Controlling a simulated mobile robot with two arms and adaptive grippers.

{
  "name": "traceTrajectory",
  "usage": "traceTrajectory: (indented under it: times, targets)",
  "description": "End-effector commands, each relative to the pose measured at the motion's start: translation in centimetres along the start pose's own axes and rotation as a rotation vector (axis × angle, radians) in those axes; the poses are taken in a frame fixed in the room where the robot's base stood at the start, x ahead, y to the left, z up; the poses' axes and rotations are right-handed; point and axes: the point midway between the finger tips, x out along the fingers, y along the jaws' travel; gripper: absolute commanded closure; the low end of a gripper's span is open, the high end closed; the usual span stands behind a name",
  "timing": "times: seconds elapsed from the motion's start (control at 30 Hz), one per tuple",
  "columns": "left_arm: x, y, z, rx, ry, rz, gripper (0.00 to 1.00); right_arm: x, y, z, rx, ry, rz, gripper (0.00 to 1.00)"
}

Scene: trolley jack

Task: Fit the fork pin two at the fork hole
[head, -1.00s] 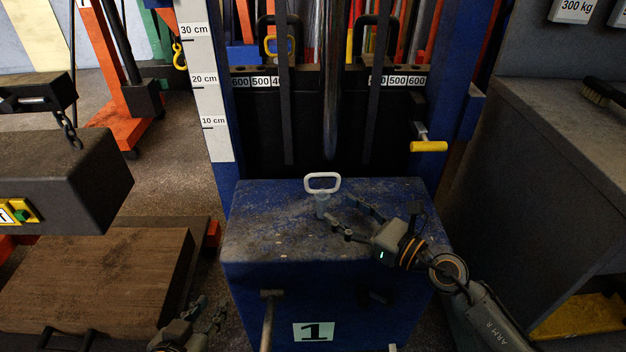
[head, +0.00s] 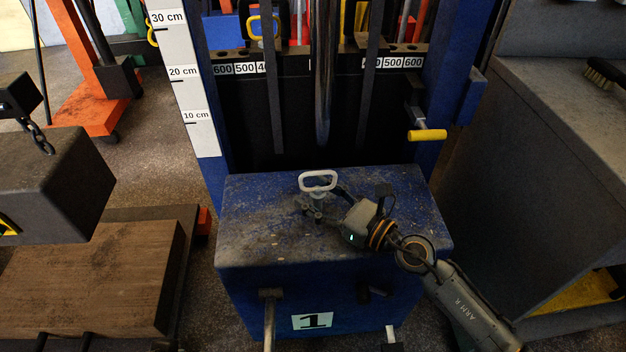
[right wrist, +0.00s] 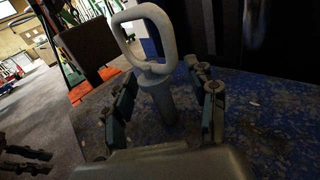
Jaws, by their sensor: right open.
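The fork pin, with a pale loop handle (head: 318,181) and a grey shank, stands upright on top of the blue box (head: 250,225). In the right wrist view its shank (right wrist: 160,102) stands between the two fingers of my right gripper (right wrist: 167,108), with gaps at both sides. My right gripper (head: 318,208) is open around the shank, below the loop. Fork holes (head: 413,50) show in the dark bar behind, near the number labels; I cannot tell which one belongs to this pin. Dark finger-like parts at the right wrist view's lower left may be my left gripper (right wrist: 27,160).
A pin with a yellow handle (head: 264,27) stands at the bar's left. A yellow-gripped lever (head: 427,135) sticks out at the right. A ruler plate (head: 186,90) is at the left, and a grey bench (head: 545,130) at the right. The box top is otherwise clear.

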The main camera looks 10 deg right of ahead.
Motion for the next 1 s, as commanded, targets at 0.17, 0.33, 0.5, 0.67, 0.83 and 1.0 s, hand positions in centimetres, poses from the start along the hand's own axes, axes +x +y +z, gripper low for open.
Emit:
traceTrajectory:
  times: [0.17, 0.33, 0.5, 0.67, 0.83, 1.0]
  targets:
    - [0.0, 0.0, 0.2, 0.0, -0.01, 0.0, 0.72, 0.0, 0.1, 0.0, 0.0, 0.0, 0.0, 0.43]
    - [0.0, 0.0, 0.2, 0.0, -0.009, 0.0, 0.72, 0.0, 0.1, 0.0, 0.0, 0.0, 0.0, 0.61]
    - [0.0, 0.0, 0.2, 0.0, -0.008, 0.0, 0.72, 0.0, 0.1, 0.0, 0.0, 0.0, 0.0, 0.96]
    - [0.0, 0.0, 0.2, 0.0, -0.008, 0.0, 0.72, 0.0, 0.1, 0.1, -0.001, -0.001, 0.0, 1.0]
    - [-0.1, 0.0, 0.2, -0.001, -0.008, 0.0, 0.72, 0.0, 0.1, 0.2, -0.001, -0.002, 0.0, 1.0]
    - [-0.8, -0.1, 0.1, -0.001, -0.02, -0.001, 0.72, 0.0, 0.1, 1.1, -0.002, -0.002, 0.0, 1.0]
